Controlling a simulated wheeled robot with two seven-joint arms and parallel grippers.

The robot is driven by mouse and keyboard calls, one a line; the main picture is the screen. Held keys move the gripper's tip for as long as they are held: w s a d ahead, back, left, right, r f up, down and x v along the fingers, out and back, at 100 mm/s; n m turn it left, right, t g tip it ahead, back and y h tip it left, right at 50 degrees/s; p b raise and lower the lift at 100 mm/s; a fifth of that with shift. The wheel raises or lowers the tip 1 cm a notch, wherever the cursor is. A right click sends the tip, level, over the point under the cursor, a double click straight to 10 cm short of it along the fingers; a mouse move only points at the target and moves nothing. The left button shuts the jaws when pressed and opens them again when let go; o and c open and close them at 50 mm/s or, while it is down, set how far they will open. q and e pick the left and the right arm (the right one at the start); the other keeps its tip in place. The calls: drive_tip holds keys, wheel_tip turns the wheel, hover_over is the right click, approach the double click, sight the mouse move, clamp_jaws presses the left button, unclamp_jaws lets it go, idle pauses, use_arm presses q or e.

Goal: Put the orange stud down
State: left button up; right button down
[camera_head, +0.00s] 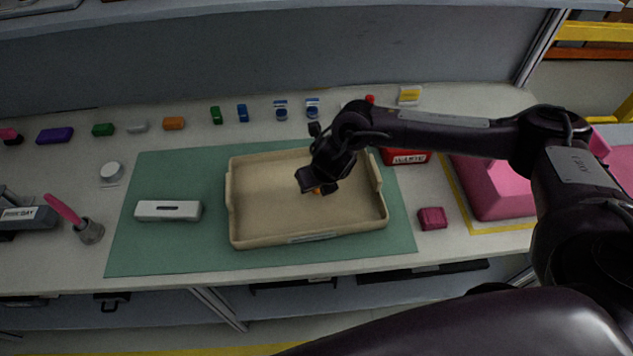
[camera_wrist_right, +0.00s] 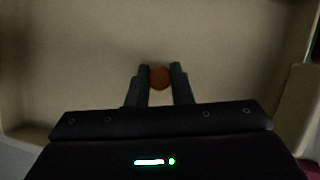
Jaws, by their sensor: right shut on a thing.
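The orange stud (camera_wrist_right: 159,78) is between the two fingertips of my right gripper (camera_wrist_right: 159,80) in the right wrist view, and the gripper is shut on it. In the head view my right gripper (camera_head: 318,186) is over the beige tray (camera_head: 262,205), right of its middle. A small bit of the orange stud (camera_head: 317,191) shows under the gripper there. The tray floor fills the right wrist view behind the stud. I cannot tell whether the stud touches the floor. My left gripper is not in view.
The tray stands on a green mat (camera_head: 160,255). A white slotted block (camera_head: 168,211) lies left of it. A red box (camera_head: 405,156) and a dark red block (camera_head: 432,218) are right of it. Several small coloured blocks line the back. The tray's left half is empty.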

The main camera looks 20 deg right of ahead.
drive_tip(key=shift+f, duration=0.35)
drive_tip(key=shift+f+b, duration=0.45)
drive_tip(key=c, duration=1.3)
unclamp_jaws()
drive_tip(key=shift+r, duration=0.1)
drive_tip(key=shift+r, duration=0.1)
drive_tip(key=shift+r+p, duration=0.25)
drive_tip(key=shift+p, duration=0.15)
drive_tip(key=v, duration=1.2)
